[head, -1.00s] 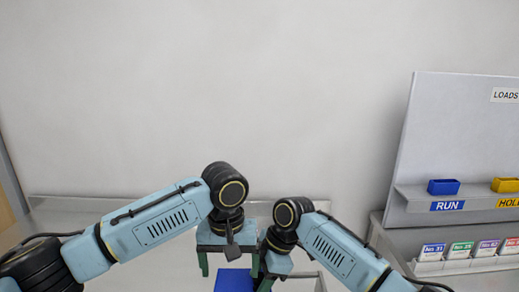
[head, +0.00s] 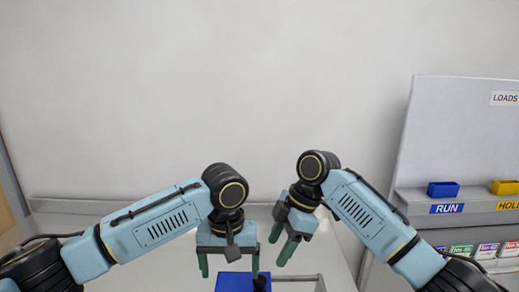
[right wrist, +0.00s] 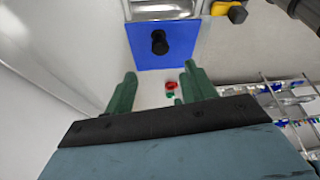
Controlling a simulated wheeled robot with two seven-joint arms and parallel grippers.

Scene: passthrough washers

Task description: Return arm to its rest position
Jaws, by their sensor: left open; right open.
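My right gripper (head: 282,243) is open and empty in the head view, its green fingers angled down to the left. In the right wrist view its two fingers (right wrist: 160,88) are spread with nothing between them in their grip. My left gripper (head: 229,268) is open above the bench, fingers pointing down, close to a blue panel (head: 231,282). The blue panel, with a black knob (right wrist: 159,42) on it, shows fully in the right wrist view (right wrist: 180,58), apart from the right fingers.
A grey shelf on the right carries a blue bin (head: 443,189) over a RUN label and a yellow bin (head: 505,187) over a HOLD label. Cards (head: 461,251) stand below. A metal tray (right wrist: 162,12) adjoins the blue panel.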

